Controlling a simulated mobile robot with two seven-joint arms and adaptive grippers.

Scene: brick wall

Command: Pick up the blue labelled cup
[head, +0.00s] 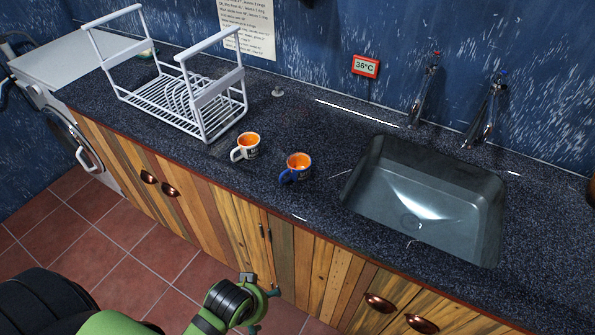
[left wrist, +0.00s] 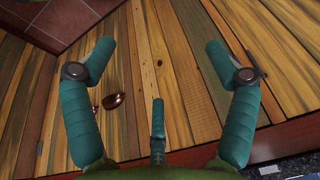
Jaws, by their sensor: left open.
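The blue cup (head: 302,174) stands upright on the dark speckled counter, left of the sink. It has an orange inside, a handle on its left and a pale label on its side. A white cup (head: 251,152), also orange inside with dark marks on its side, stands just left of it. My left gripper (head: 264,306) is below and in front of the counter edge, well apart from both cups. In the left wrist view its teal fingers (left wrist: 160,48) are spread with nothing between them, facing the wooden cabinet fronts. My right gripper is not in view.
A white dish rack (head: 170,108) stands left of the cups. The sink (head: 425,200) and two taps (head: 425,95) are to the right. The counter's front edge and cabinet doors (head: 225,215) lie between my gripper and the cups. The counter around the cups is mostly clear.

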